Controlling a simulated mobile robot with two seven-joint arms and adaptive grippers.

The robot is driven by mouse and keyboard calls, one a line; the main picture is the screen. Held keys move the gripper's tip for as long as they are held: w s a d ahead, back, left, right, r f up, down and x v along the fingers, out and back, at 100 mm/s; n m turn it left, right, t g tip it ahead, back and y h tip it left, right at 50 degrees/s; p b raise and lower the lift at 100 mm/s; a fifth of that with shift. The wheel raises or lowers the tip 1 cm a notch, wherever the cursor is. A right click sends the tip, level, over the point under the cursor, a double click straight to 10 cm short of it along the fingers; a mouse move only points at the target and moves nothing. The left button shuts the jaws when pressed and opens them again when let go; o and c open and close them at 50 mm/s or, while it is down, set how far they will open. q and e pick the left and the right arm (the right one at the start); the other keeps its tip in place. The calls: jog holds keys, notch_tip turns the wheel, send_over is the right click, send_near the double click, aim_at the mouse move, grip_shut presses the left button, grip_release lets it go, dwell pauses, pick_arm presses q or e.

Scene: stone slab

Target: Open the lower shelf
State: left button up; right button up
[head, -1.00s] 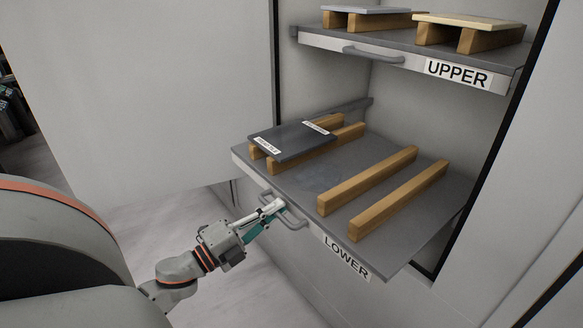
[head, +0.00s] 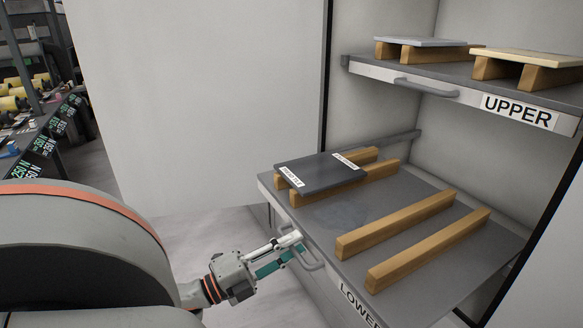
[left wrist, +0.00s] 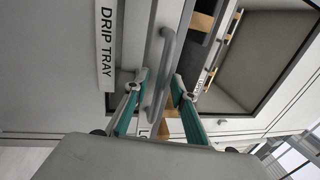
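The lower shelf (head: 340,212) is a grey slab marked LOWER, pulled well out from the cabinet. A dark tile (head: 318,173) lies on two wooden bars at its far left, and two bare wooden bars lie to the right. My left gripper (head: 289,247) is at the grey handle (head: 314,266) on the shelf's front edge. In the left wrist view the handle (left wrist: 161,84) runs between the two fingers, which stand apart with gaps beside it. My right gripper is not in view.
The upper shelf (head: 447,88) sits above, further back, with two tiles on wooden bars. A DRIP TRAY label (left wrist: 105,42) shows in the left wrist view. A flat pale panel (head: 200,100) stands left of the cabinet. Open floor (head: 205,232) shows below it.

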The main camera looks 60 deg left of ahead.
pick_arm(q)
jog(key=shift+s, duration=0.1)
jog(key=v, duration=0.7)
jog(key=shift+s, duration=0.2)
jog(key=shift+d, duration=0.1)
dwell(0.5)
